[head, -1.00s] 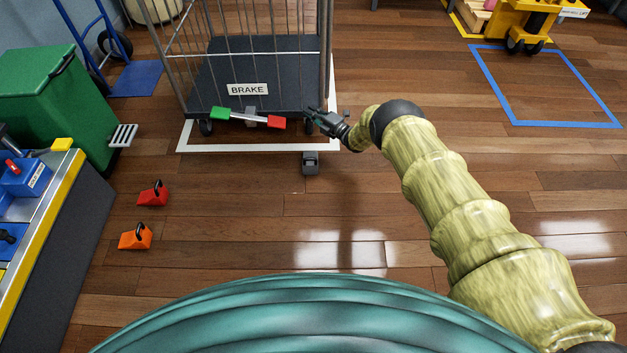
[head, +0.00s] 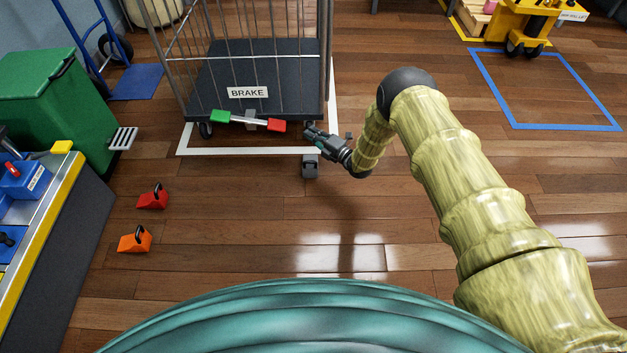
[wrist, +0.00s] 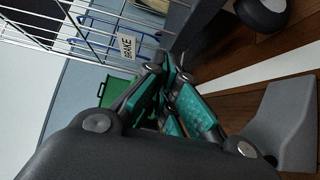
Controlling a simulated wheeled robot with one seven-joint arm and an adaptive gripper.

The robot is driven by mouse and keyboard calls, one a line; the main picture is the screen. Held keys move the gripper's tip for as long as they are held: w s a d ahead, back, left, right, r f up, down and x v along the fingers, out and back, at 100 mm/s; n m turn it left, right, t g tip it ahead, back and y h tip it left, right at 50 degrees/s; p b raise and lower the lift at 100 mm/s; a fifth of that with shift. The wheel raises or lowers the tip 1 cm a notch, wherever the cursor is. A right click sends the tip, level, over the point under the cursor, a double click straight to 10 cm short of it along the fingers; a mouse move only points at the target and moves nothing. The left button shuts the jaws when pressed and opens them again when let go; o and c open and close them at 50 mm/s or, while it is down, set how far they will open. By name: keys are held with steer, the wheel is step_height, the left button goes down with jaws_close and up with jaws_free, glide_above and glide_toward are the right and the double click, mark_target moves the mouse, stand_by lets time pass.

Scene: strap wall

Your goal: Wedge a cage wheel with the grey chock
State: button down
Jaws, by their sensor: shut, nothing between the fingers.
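The grey chock (head: 310,168) stands on the floor at the white line, just in front of the cage's right front corner. It also shows at the right of the wrist view (wrist: 282,125). The wire cage (head: 250,80) has a dark deck and a BRAKE label. Its left front wheel (head: 206,129) shows in the head view, and a wheel (wrist: 262,14) shows at the top of the wrist view. My gripper (head: 309,131) is shut and empty, above and slightly behind the chock, near the cage corner.
A brake bar with a green end and a red end (head: 275,125) runs along the cage front. A red chock (head: 153,198) and an orange chock (head: 134,240) lie at left near a workbench (head: 60,230). A green bin (head: 50,100) stands behind.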

steer(key=b, duration=0.2)
glide_above(314, 188)
step_height(314, 188, down, 16)
steer(key=b, duration=0.7)
steer(key=shift+a+r+b, duration=0.1)
steer(key=shift+r+b, duration=0.15)
steer(key=shift+b, duration=0.05)
steer(key=shift+w+r+b, duration=0.15)
steer(key=shift+w+b, duration=0.3)
steer(key=shift+w, duration=0.05)
steer(key=shift+r, duration=0.1)
